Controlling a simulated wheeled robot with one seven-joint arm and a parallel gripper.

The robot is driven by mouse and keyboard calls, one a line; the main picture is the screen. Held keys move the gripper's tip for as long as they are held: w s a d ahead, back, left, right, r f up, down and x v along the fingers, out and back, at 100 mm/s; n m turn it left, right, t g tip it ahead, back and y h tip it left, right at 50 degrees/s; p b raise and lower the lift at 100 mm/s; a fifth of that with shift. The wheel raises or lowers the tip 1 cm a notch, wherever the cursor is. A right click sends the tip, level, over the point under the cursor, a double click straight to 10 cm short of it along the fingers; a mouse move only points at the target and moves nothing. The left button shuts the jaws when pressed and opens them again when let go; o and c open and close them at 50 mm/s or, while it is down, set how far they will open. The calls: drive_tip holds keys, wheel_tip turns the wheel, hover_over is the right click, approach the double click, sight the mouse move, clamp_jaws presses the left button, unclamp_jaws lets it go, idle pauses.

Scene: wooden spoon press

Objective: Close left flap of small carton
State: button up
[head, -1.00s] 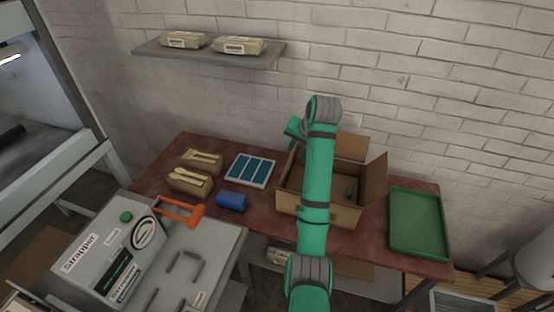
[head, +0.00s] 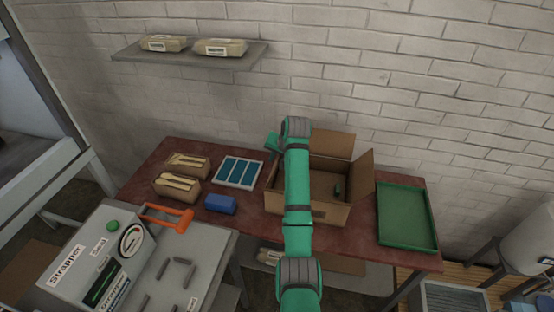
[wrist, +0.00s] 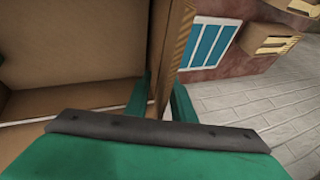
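The small carton (head: 312,212) is an open brown box on the red-brown table. Its back flap (head: 332,144) stands up and its right flap (head: 358,178) leans outward. A small green item (head: 337,188) shows inside. My arm covers the carton's left side in the head view. In the wrist view an upright cardboard panel (wrist: 178,38), apparently the left flap, passes between the fingers of my gripper (wrist: 160,98). One finger is on the carton's inner side, the other outside. The gap is narrow; whether both fingers press the panel is unclear.
Left of the carton are a blue block (head: 221,204), a tray with blue panels (head: 239,172) and small boxes of wooden spoons (head: 177,187). A green tray (head: 406,216) lies to the right. The strapper machine (head: 95,262) stands front left. A shelf (head: 190,55) hangs above.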

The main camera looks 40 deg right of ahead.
clamp_jaws()
idle(1.4)
